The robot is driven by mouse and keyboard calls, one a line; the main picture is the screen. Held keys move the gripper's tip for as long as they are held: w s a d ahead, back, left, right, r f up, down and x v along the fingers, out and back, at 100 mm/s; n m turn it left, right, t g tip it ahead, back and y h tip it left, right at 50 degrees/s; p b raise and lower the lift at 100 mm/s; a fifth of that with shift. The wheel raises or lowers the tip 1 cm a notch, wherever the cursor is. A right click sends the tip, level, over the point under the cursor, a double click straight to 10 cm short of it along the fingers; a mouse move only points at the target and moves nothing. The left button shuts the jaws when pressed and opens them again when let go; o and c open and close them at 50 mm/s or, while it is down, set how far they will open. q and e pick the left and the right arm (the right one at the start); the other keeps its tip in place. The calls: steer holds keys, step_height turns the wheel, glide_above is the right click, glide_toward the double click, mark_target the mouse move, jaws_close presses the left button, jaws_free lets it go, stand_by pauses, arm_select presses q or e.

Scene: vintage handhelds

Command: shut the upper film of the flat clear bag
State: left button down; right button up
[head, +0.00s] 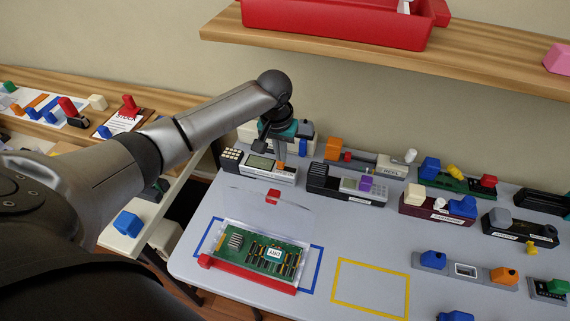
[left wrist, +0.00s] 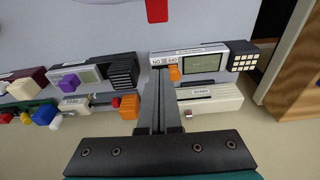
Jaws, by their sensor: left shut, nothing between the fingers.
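The flat clear bag lies on the grey table with a green circuit board (head: 262,254) in it and a red strip (head: 248,275) along its front edge. Its upper film (head: 250,205) stands raised and tilted back behind the board, with a red tab (head: 273,196) on it. The tab also shows at the top of the left wrist view (left wrist: 157,10). My left gripper (head: 282,158) is shut and empty, pointing down behind the tab, beside a handheld with an orange button (head: 258,166); its fingers show in the left wrist view (left wrist: 158,72). My right gripper is not in view.
A blue outline surrounds the bag, and an empty yellow outline (head: 338,298) lies to its right. Several handhelds, including a dark one with a purple button (head: 345,184), line the table's back. A wooden shelf (head: 480,72) with a red bin (head: 335,27) hangs above.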

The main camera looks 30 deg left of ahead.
mark_target(271, 206)
arm_select(q)
step_height(271, 206, down, 9)
steer(key=w+b, duration=0.1)
steer(key=b, duration=0.2)
steer(key=shift+s+d+r+p, duration=0.15)
steer(key=shift+s+p, duration=0.3)
steer(key=shift+s, duration=0.5)
steer(key=shift+s+d+r+p, duration=0.15)
steer(key=shift+s+p, duration=0.25)
steer(key=shift+s, duration=0.55)
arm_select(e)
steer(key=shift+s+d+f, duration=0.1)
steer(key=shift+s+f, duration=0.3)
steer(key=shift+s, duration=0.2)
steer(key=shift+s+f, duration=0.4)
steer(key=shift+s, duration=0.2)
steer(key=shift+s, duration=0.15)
